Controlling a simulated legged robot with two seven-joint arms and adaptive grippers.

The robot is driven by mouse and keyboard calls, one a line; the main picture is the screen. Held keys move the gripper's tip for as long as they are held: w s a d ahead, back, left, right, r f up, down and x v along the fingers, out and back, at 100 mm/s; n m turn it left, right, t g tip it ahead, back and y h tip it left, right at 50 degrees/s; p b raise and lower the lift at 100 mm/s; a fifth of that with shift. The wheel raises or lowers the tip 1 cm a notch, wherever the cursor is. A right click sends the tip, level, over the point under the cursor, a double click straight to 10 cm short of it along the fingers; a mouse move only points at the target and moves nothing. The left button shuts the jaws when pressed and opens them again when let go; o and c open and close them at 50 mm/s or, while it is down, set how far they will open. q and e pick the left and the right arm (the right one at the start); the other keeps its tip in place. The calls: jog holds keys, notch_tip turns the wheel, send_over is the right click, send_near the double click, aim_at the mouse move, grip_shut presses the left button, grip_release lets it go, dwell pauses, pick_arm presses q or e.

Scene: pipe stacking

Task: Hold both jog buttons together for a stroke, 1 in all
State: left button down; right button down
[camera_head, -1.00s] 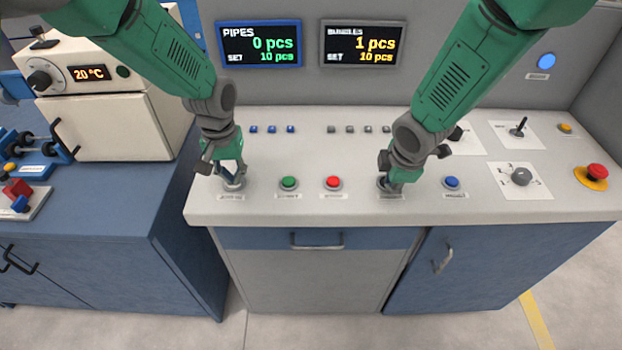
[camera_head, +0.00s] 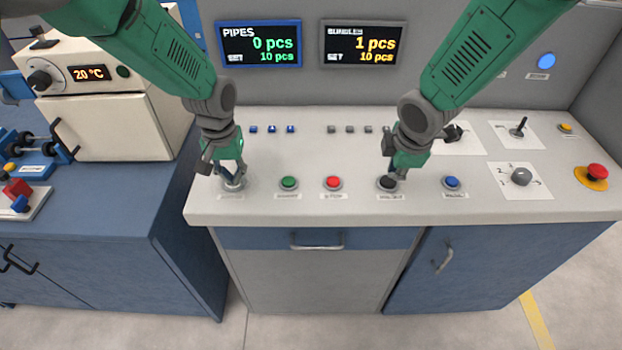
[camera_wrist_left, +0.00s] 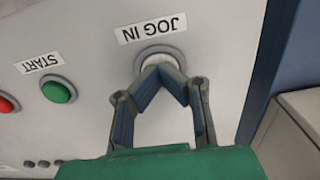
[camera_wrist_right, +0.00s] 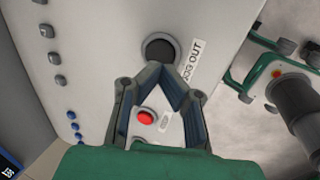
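The JOG IN button (camera_head: 235,185), a pale cap in a grey ring, is at the panel's front left. My left gripper (camera_head: 230,172) is shut and empty, its fingertips at this button and partly covering it; the left wrist view shows the tips (camera_wrist_left: 160,70) over the button (camera_wrist_left: 158,57). Whether the cap is pressed cannot be told. The black JOG OUT button (camera_head: 387,184) is further right, uncovered in front. My right gripper (camera_head: 393,172) is shut and empty, its tips just above and behind that button. In the right wrist view the black cap (camera_wrist_right: 159,49) shows beyond the fingertips (camera_wrist_right: 165,68).
Between them are a green START button (camera_head: 289,183) and a red button (camera_head: 333,183). A blue button (camera_head: 452,183), a rotary selector (camera_head: 521,176) and a red emergency stop (camera_head: 597,171) lie to the right. The screens read PIPES 0 pcs (camera_head: 259,45) and BUNDLES 1 pcs (camera_head: 362,45).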

pick_arm(q)
notch_tip(320, 180, up, 10)
dwell(1.0)
dwell(0.3)
